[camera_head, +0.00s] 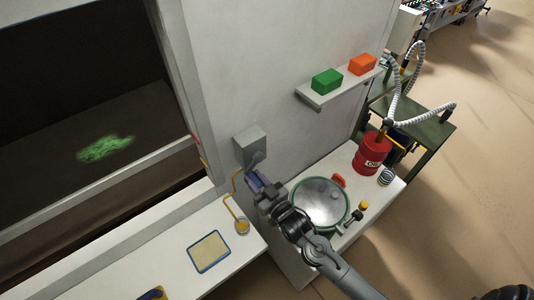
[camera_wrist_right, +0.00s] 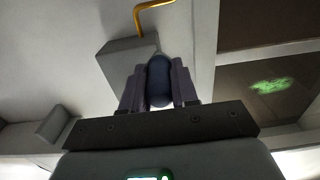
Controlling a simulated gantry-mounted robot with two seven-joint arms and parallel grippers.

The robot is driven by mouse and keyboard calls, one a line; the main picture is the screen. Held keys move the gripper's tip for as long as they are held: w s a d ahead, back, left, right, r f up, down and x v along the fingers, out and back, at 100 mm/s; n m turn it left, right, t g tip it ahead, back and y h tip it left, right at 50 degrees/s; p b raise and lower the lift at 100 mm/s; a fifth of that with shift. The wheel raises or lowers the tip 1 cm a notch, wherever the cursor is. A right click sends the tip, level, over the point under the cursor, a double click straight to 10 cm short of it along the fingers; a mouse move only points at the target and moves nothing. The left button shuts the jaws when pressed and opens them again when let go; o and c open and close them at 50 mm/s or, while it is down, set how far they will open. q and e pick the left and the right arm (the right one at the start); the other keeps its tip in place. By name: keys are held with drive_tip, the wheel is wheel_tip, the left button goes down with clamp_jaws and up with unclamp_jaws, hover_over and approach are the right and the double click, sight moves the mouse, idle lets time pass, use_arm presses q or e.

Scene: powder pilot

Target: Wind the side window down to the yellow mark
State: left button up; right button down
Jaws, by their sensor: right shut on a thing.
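The side window opening is at the left of the head view, with a pale bar (camera_head: 100,190) running across it. A small red and yellow mark (camera_head: 198,147) is on the frame beside the bar's right end. A grey crank box (camera_head: 250,146) is on the white wall; it also shows in the wrist view (camera_wrist_right: 122,52). My right gripper (camera_head: 258,182) is shut on the dark blue crank knob (camera_wrist_right: 159,82), just below the box. The fingers hold the knob from both sides and partly hide it. My left gripper is not in view.
A bent yellow rod (camera_head: 232,190) is beside my right gripper. A framed pad (camera_head: 209,251) lies on the front ledge. A round lidded pot (camera_head: 320,200) and a red can (camera_head: 371,153) stand at right. Green and orange boxes (camera_head: 327,81) (camera_head: 362,65) sit on a wall shelf.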

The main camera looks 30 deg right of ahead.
drive_tip(key=shift+d+r, duration=0.2)
drive_tip(key=shift+a+r+p, duration=0.15)
drive_tip(key=shift+r+p, duration=0.35)
drive_tip(key=shift+p, duration=0.1)
drive_tip(key=shift+a+r+p, duration=0.3)
drive_tip(key=shift+r+p, duration=0.3)
drive_tip(key=shift+p, duration=0.05)
drive_tip(key=shift+a+r+p, duration=0.25)
drive_tip(key=shift+r+p, duration=0.3)
drive_tip(key=shift+p, duration=0.05)
drive_tip(key=shift+f, duration=0.2)
